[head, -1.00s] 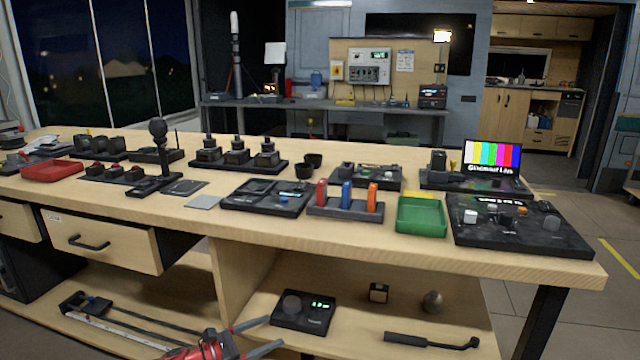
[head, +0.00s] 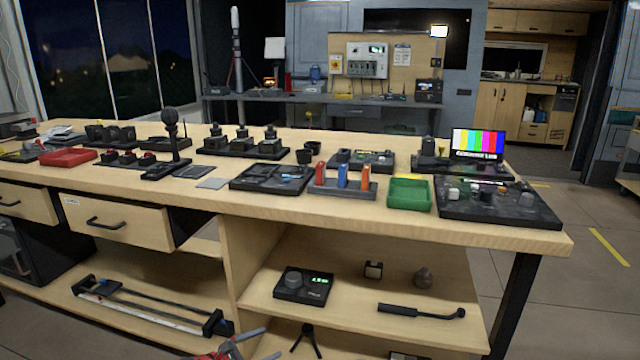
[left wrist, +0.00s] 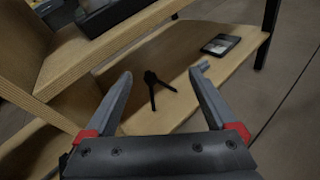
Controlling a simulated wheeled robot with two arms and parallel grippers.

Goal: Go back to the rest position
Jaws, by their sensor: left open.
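My left gripper (head: 258,343) shows at the bottom edge of the head view, low in front of the bench shelves and mostly cut off by the frame. In the left wrist view its two grey fingers (left wrist: 162,78) are spread wide with nothing between them. Beyond the fingers is a low wooden shelf (left wrist: 190,42) with a small black tripod (left wrist: 155,88) and a flat dark device (left wrist: 221,44). The gripper appears apart from them. My right gripper is in neither view.
A long wooden workbench (head: 400,222) carries a green tray (head: 409,194), a red tray (head: 68,157), black control panels and a colour-bar screen (head: 478,144). Its middle shelf (head: 365,318) holds a dial device (head: 303,285) and a black handle tool (head: 420,312). Open floor (head: 590,290) lies to the right.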

